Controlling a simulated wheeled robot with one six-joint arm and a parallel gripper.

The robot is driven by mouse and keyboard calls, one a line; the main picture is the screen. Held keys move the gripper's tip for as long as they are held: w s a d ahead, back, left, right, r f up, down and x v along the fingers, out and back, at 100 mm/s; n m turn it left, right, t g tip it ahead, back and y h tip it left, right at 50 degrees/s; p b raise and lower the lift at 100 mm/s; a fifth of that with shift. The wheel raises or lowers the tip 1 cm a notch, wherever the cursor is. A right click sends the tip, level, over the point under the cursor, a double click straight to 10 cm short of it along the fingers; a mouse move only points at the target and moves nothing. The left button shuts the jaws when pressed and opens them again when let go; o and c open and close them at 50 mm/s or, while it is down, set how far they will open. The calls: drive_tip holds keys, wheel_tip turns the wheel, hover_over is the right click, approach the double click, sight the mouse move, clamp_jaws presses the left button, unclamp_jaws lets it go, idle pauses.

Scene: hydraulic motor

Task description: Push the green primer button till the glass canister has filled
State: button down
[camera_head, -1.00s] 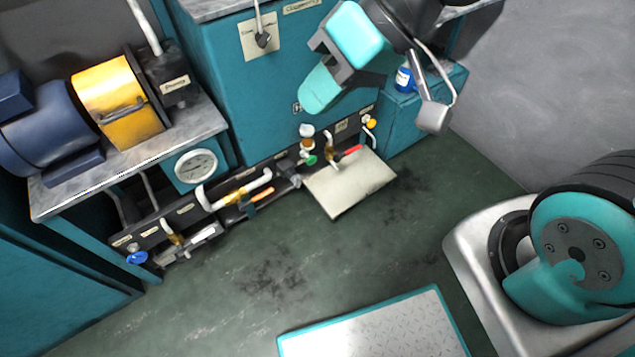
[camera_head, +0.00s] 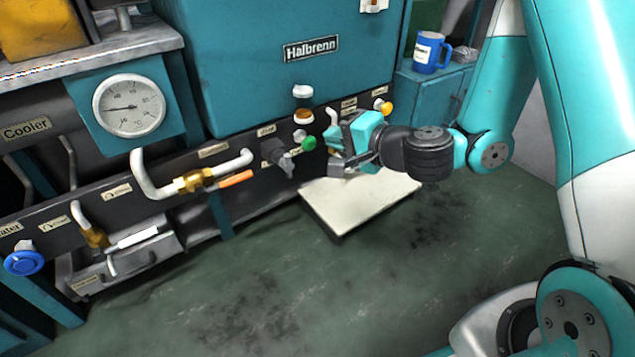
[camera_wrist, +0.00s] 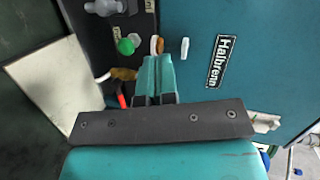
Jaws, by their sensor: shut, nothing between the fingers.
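The green primer button (camera_head: 309,143) sits on the dark panel below the big teal cabinet; it also shows in the wrist view (camera_wrist: 126,46). The small glass canister (camera_head: 303,104) stands just above it, with a pale top and amber liquid in its lower part. The exact level is too small to read. My gripper (camera_head: 335,138) is shut and empty, just right of the button, its fingers towards the panel. In the wrist view the shut fingertips (camera_wrist: 154,60) lie close to the button and appear apart from it.
A red-handled valve (camera_wrist: 121,96) is beside my fingers. A grey valve (camera_head: 277,152) and an orange-handled valve (camera_head: 235,179) lie left of the button. A pale tray (camera_head: 365,205) is below. A blue mug (camera_head: 428,53) stands at right. Floor in front is clear.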

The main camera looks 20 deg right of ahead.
drive_tip(key=w+d+f+m+h+b, duration=0.1)
drive_tip(key=d+f+m+h+b, duration=0.2)
drive_tip(key=f, duration=0.6)
drive_tip(key=shift+d+f+m+t+b, duration=0.4)
drive_tip(key=shift+d+b, duration=0.2)
drive_tip(key=shift+d, duration=0.4)
drive_tip(key=shift+w, duration=0.2)
drive_tip(key=p, duration=1.7)
approach(311, 146)
drive_tip(key=x, duration=0.2)
drive_tip(key=b+x, duration=0.2)
drive_tip(key=x, duration=0.1)
drive_tip(key=shift+w+a+f, duration=0.15)
drive_tip(key=shift+w+f, duration=0.05)
drive_tip(key=shift+f, duration=0.2)
drive_tip(key=shift+w+a, duration=0.2)
drive_tip(key=shift+w, duration=0.55)
